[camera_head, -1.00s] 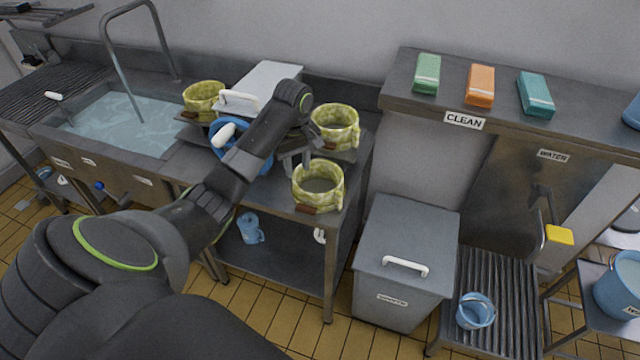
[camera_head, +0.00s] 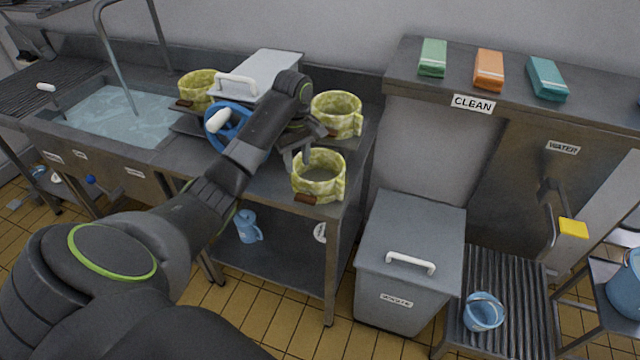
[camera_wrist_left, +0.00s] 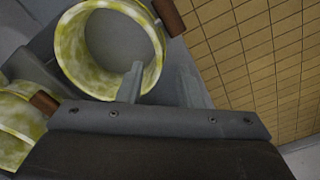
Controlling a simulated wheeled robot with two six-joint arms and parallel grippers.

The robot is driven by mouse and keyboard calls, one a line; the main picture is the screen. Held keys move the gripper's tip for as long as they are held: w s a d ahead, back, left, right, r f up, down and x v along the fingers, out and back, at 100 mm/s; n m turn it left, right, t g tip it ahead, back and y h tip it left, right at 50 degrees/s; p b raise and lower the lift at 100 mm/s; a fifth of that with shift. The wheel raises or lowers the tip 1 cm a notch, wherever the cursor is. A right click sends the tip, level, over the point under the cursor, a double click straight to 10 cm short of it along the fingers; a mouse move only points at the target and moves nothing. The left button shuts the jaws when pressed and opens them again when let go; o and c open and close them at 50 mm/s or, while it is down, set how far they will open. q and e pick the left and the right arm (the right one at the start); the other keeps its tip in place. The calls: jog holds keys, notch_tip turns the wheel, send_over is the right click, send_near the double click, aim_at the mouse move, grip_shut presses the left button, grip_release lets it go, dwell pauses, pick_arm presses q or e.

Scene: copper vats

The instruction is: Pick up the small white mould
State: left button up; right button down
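I cannot make out a clearly white mould. Several yellow-green mottled pots with brown tags stand on the steel bench: a front one (camera_head: 306,187), a rear one (camera_head: 350,128) and one at the left (camera_head: 197,84). My left gripper (camera_head: 297,160) is just above the front pot's rim. In the left wrist view the fingers (camera_wrist_left: 160,85) are apart, one over the pot's opening (camera_wrist_left: 113,38) and one outside its wall; contact cannot be told. My right gripper is out of view.
A water-filled sink (camera_head: 120,118) is left. A grey waste bin (camera_head: 405,240) stands right of the bench. A shelf (camera_head: 405,78) holds coloured blocks.

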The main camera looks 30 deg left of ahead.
aim_at(298, 185)
pick_arm(q)
notch_tip(298, 185, down, 4)
jog(key=b, duration=0.2)
jog(key=shift+r+b, duration=0.1)
jog(key=shift+b, duration=0.25)
jog(key=shift+f, duration=0.8)
jog(key=shift+w+a+f+p, duration=0.1)
jog(key=shift+a+f+p, duration=0.05)
jog(key=shift+f, duration=1)
jog(key=shift+w+a+f+p, duration=0.1)
jog(key=shift+f+p, duration=0.05)
jog(key=shift+f, duration=0.95)
grip_shut()
jog(key=shift+r, duration=0.1)
